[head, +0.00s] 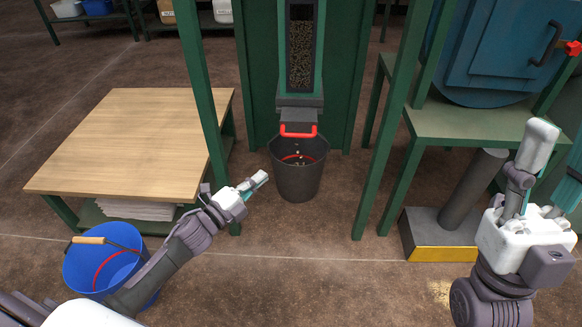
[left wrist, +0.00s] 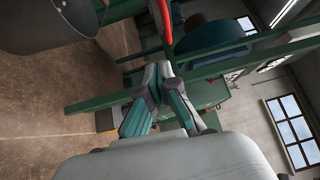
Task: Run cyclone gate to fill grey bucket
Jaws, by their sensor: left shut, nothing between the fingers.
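The grey bucket (head: 298,183) stands upright on the floor under the spout of the green cyclone (head: 299,101). A red line shows on its inner wall, with a few pale specks above it. The red gate handle (head: 298,131) sits at the spout, over the bucket's far rim. Grain shows behind the cyclone's tall window (head: 301,50). My left gripper (head: 264,177) is shut and empty, left of the bucket and apart from it. In the left wrist view its fingers (left wrist: 158,72) meet, with the bucket's dark side (left wrist: 45,18) at top left. My right gripper (head: 560,138) is open at the right.
A wooden-topped table (head: 135,140) stands at left, with a blue bucket (head: 105,262) before it. Green frame posts (head: 383,130) flank the cyclone. A green stand (head: 470,123) carries a blue machine (head: 500,50) at right. A grey post on a yellow-edged base (head: 440,253) stands below.

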